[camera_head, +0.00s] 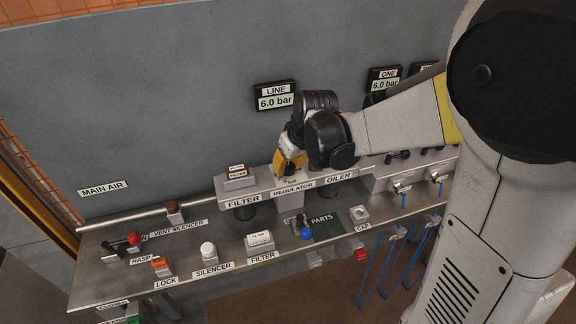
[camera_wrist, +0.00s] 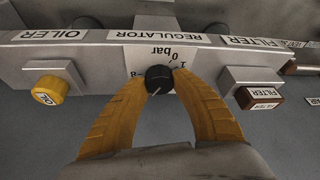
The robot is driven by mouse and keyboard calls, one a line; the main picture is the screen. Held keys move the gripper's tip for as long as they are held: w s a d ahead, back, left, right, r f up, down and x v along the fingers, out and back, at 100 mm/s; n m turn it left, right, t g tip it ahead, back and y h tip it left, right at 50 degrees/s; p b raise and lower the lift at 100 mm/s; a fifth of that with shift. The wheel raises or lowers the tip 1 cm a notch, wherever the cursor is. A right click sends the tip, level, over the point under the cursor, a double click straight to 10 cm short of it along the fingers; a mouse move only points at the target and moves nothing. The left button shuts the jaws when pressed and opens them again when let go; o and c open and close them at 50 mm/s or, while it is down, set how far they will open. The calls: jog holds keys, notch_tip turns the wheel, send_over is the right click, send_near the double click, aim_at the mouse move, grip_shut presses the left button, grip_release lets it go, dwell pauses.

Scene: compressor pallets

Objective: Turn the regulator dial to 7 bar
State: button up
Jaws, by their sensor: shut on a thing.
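The regulator dial (camera_wrist: 158,79) is a small black knob with a pale pointer mark, on a grey housing marked REGULATOR (camera_wrist: 157,36). Its scale shows "bar", 0 and an 8 around it; other figures are hidden by the fingers. My gripper (camera_wrist: 160,74) has its two yellow fingers shut on the dial, one on each side. In the head view my gripper (camera_head: 289,164) reaches down to the regulator (camera_head: 291,196), and hides the dial. The LINE display (camera_head: 275,96) above reads 6.0 bar.
The filter block (camera_head: 238,190) is left of the regulator and the oiler (camera_head: 335,176) right, both close to my gripper. The bench (camera_head: 120,275) holds a lock (camera_head: 161,266), a silencer (camera_head: 208,250) and a spare filter (camera_head: 259,241). Another display (camera_head: 384,79) stands behind my arm.

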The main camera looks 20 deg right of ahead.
jog(key=shift+m+h+p, duration=0.3)
jog(key=shift+m+h, duration=0.25)
jog(key=shift+m, duration=0.8)
jog(key=shift+m+h+p, duration=0.25)
jog(key=shift+m+h, duration=0.3)
jog(key=shift+m, duration=0.8)
jog(key=o, duration=1.2)
jog(key=v, duration=1.2)
